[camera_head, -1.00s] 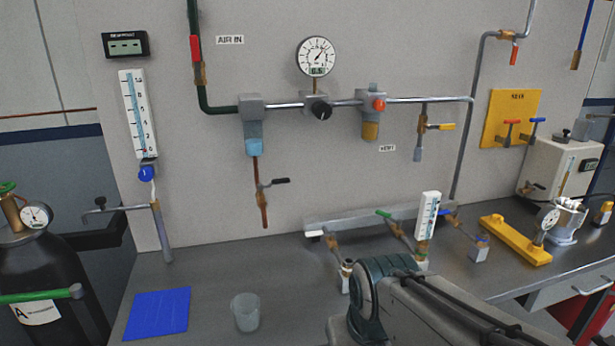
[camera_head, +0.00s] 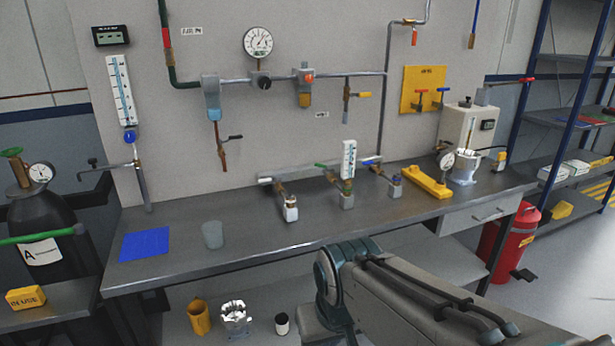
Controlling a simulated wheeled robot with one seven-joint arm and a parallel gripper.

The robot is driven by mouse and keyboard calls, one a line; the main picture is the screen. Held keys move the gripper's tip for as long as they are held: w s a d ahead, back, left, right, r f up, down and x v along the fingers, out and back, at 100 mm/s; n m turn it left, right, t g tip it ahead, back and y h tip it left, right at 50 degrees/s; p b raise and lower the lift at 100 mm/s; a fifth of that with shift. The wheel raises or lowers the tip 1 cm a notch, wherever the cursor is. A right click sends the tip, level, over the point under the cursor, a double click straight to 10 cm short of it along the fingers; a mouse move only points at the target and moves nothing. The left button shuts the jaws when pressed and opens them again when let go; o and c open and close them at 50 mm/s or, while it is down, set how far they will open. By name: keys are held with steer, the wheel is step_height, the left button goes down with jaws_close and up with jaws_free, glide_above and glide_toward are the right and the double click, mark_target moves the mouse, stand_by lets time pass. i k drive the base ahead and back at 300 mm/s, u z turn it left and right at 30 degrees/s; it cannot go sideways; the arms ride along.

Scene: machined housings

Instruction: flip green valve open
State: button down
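The valve with the green lever (camera_head: 322,167) is in the head view, in the middle of a row of small brass valves on the bench. Its lever sits at the upper left end of its brass pipe, left of a small white flow meter (camera_head: 348,158). I cannot tell for sure whether the valve is open or closed. My arm's links show at the bottom, below and in front of the bench edge. My gripper is not in view.
The grey bench (camera_head: 250,252) has a blue mat (camera_head: 145,244), a glass beaker (camera_head: 212,235) and a yellow fixture (camera_head: 425,178). A gas cylinder (camera_head: 50,220) with a green knob stands left. The bench front is mostly clear.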

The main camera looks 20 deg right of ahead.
mark_target(318, 165)
steer(key=z, duration=1.05)
steer(key=i, duration=1.65)
steer(key=u, duration=0.95)
steer(key=i, duration=0.3)
steer(key=u, duration=0.25)
